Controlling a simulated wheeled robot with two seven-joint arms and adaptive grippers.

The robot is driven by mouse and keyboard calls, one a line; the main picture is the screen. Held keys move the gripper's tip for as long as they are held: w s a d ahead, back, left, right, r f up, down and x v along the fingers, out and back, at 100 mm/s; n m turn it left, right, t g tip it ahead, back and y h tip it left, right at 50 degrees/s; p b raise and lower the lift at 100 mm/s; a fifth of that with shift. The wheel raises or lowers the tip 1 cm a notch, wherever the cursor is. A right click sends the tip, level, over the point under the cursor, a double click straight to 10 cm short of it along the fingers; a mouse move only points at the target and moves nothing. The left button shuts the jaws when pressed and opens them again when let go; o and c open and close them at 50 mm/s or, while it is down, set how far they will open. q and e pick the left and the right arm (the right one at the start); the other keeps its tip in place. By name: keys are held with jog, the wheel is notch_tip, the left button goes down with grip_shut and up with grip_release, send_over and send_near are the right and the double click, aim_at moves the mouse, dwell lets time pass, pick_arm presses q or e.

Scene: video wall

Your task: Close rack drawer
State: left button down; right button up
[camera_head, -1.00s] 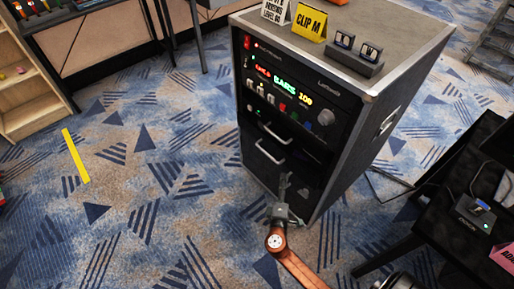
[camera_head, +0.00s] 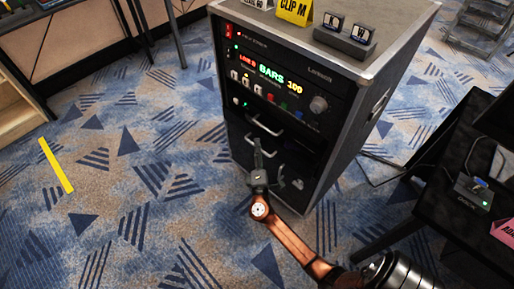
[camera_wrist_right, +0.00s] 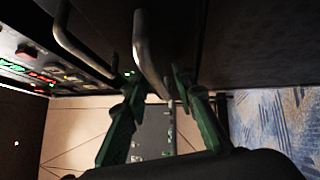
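The black equipment rack (camera_head: 225,155) stands upright, its front facing the lower left. Two pale bar handles show on its front below the lit panels: an upper handle (camera_head: 266,125) and a lower handle (camera_head: 258,147), partly hidden by my gripper. I cannot tell how far either drawer stands out. My right gripper (camera_head: 260,152) is just in front of the lower handle. In the right wrist view, its green fingers (camera_wrist_right: 158,85) are apart, with the nearer handle (camera_wrist_right: 148,55) reaching down between them; contact is unclear. The other handle (camera_wrist_right: 78,42) is to the left. My left gripper is out of view.
A yellow CLIP M sign (camera_head: 295,10) and a small dark box (camera_head: 345,38) are on the rack top. A black table (camera_head: 440,185) stands at the right. Yellow tape (camera_head: 55,165) lies on the patterned carpet, which is clear left of the rack.

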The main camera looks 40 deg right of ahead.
jog(key=shift+c, duration=0.5)
grip_shut()
